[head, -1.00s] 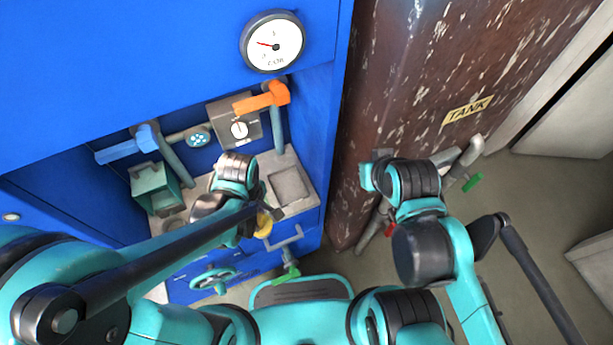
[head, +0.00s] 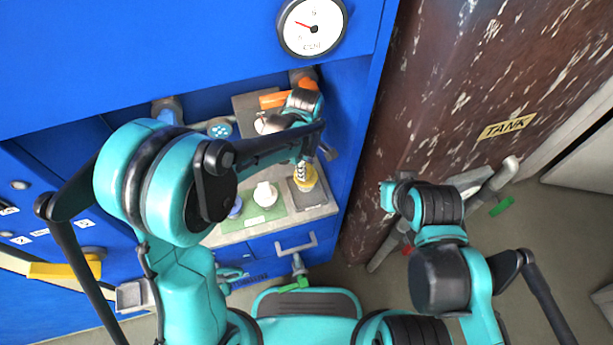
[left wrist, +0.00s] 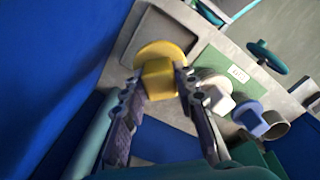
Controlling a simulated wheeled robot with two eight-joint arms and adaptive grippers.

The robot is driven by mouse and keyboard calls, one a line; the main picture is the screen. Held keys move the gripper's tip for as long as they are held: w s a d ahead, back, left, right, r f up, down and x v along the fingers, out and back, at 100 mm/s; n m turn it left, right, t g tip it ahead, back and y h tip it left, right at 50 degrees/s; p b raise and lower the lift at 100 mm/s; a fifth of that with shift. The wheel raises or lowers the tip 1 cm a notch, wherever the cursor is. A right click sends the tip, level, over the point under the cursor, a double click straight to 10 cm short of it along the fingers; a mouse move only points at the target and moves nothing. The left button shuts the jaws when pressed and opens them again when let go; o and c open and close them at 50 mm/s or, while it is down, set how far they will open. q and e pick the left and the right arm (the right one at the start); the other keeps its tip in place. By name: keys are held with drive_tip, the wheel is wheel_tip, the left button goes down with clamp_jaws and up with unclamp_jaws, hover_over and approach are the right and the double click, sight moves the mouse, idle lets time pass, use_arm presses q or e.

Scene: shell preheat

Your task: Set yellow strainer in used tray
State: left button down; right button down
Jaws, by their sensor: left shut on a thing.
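The yellow strainer (head: 306,180) is in my left gripper (head: 302,165), above the grey used tray (head: 313,205) at the right end of the worktop. In the left wrist view the two fingers (left wrist: 160,86) are shut on the strainer's block-shaped handle. Its round yellow disc (left wrist: 163,50) shows beyond them, over the tray's dark floor (left wrist: 152,33). I cannot tell whether the strainer touches the tray. My right arm is at the right of the head view; its fingers do not show.
A green mat (head: 262,216) left of the tray holds a white strainer (head: 265,194) and a blue strainer (head: 236,207). The orange handle (head: 275,98) and blue cabinet walls are close to my left arm. A brown tank (head: 440,110) stands at the right.

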use_arm(q)
wheel_tip(320, 180, down, 4)
drive_tip(key=shift+f+b, duration=0.2)
drive_tip(key=shift+b, duration=0.9)
drive_tip(key=shift+w+f+b, duration=0.15)
drive_tip(key=shift+f+b, duration=0.15)
drive_tip(key=shift+d+r, duration=0.1)
drive_tip(key=c, duration=1.2)
unclamp_jaws()
